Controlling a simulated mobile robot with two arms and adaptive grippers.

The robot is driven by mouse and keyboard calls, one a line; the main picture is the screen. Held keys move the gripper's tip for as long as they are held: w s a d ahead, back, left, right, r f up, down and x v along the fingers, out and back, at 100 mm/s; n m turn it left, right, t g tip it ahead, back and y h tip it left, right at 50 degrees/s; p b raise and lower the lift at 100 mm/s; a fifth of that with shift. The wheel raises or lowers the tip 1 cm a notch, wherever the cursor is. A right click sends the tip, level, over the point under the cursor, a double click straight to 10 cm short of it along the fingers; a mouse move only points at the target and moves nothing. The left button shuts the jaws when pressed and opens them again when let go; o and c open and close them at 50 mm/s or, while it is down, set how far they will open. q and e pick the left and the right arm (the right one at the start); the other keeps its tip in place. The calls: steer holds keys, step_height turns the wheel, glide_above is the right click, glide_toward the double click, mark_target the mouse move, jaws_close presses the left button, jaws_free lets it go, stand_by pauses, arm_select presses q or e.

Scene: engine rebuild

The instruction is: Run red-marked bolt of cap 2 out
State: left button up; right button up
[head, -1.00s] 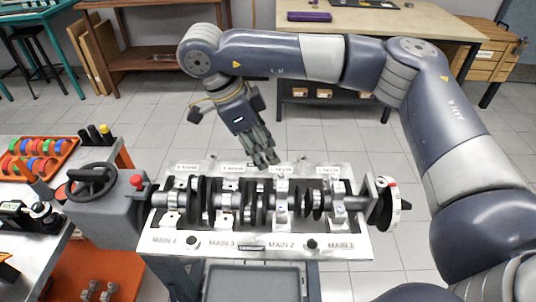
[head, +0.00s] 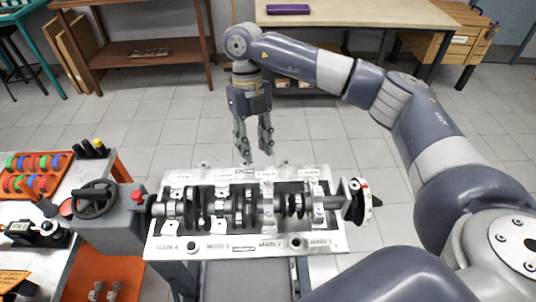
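The engine block (head: 165,246) lies on its stand with the crankshaft (head: 238,210) along it. Plates on its near edge read MAIN 4 to MAIN 1 from left to right. Cap 2 (head: 268,205) sits over the crankshaft above the MAIN 2 plate, right of the middle. Its red-marked bolt is too small to make out. My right gripper (head: 257,157) hangs pointing down just beyond the block's far edge, behind cap 2. Its two fingers are apart with nothing between them. My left gripper is not in view.
A handwheel (head: 93,199) and a red knob (head: 137,195) stand at the block's left end. An orange tray (head: 52,184) with coloured rings lies far left. The floor behind the block is clear.

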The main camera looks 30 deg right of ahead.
mark_target(267, 181)
steer(key=d+r+m+y+p, duration=0.1)
steer(key=d+m+y+p, duration=0.2)
steer(key=d+m+p, duration=0.5)
steer(key=a+f, duration=0.1)
steer(key=f, duration=0.2)
steer(key=s+a+f+m, duration=0.1)
steer(key=a+f, duration=0.1)
steer(key=f, duration=0.1)
steer(key=s+a+f+m, duration=0.1)
steer(key=a+f, duration=0.1)
steer(key=f, duration=0.1)
steer(key=shift+s+a, duration=0.1)
steer(key=shift+s+a+f+h+p, duration=0.1)
steer(key=shift+a+f+h+p, duration=0.05)
steer(key=shift+f+h+p, duration=0.25)
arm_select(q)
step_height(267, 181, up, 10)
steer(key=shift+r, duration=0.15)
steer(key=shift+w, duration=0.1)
arm_select(e)
jaws_close()
